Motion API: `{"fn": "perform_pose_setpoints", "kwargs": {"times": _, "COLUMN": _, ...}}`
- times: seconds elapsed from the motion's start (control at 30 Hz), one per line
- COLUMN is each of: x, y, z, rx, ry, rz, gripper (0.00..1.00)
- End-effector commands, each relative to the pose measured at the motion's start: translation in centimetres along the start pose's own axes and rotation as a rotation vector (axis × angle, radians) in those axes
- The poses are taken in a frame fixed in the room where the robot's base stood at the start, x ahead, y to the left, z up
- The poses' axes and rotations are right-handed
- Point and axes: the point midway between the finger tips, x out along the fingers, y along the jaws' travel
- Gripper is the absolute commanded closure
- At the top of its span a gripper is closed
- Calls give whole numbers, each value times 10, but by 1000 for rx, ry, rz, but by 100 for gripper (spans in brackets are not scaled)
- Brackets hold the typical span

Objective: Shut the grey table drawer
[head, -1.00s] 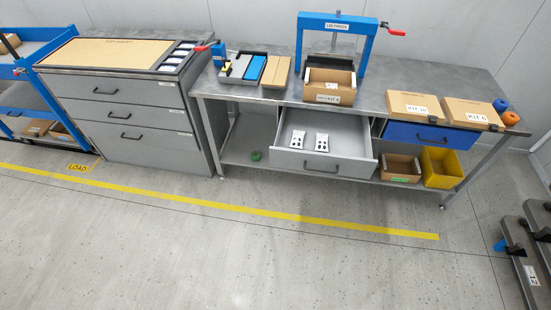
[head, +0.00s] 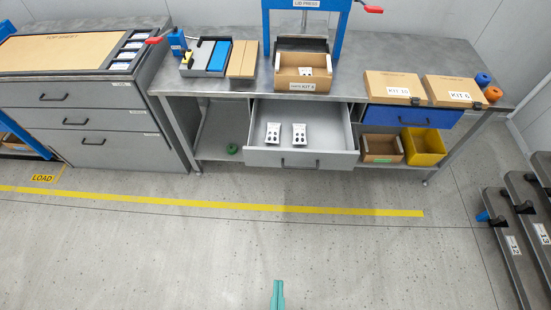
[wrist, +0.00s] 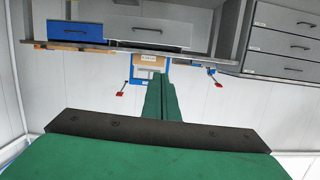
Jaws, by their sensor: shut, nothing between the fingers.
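The grey table drawer (head: 302,157) is pulled out from under the metal workbench (head: 225,85), and two white parts with dark holes (head: 286,133) lie in it. Its dark bar handle (head: 300,163) is on the front. In the wrist view, which looks upside down, the drawer front (wrist: 148,33) shows beyond my fingers. My green gripper (head: 278,288) is at the bottom of the head view, apart from the drawer and well in front of it. Its fingers (wrist: 160,95) are together and empty in the wrist view.
A closed blue drawer (head: 410,117) is right of the grey one, above a cardboard box (head: 382,148) and a yellow bin (head: 423,147). A grey cabinet (head: 85,120) stands at left. Dark racks (head: 515,235) stand at right. The floor between is clear.

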Motion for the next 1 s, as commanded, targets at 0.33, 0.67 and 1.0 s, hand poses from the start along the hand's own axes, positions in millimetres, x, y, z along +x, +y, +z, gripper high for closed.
{"fn": "perform_pose_setpoints", "kwargs": {"times": 0.33, "x": 91, "y": -11, "z": 56, "rx": 458, "ry": 96, "rz": -49, "gripper": 100}}
{"fn": "perform_pose_setpoints", "kwargs": {"times": 0.67, "x": 217, "y": -35, "z": 90, "rx": 982, "ry": 159, "rz": -115, "gripper": 100}}
{"fn": "perform_pose_setpoints", "kwargs": {"times": 1.0, "x": 332, "y": -71, "z": 93, "rx": 1420, "ry": 174, "rz": -172, "gripper": 100}}
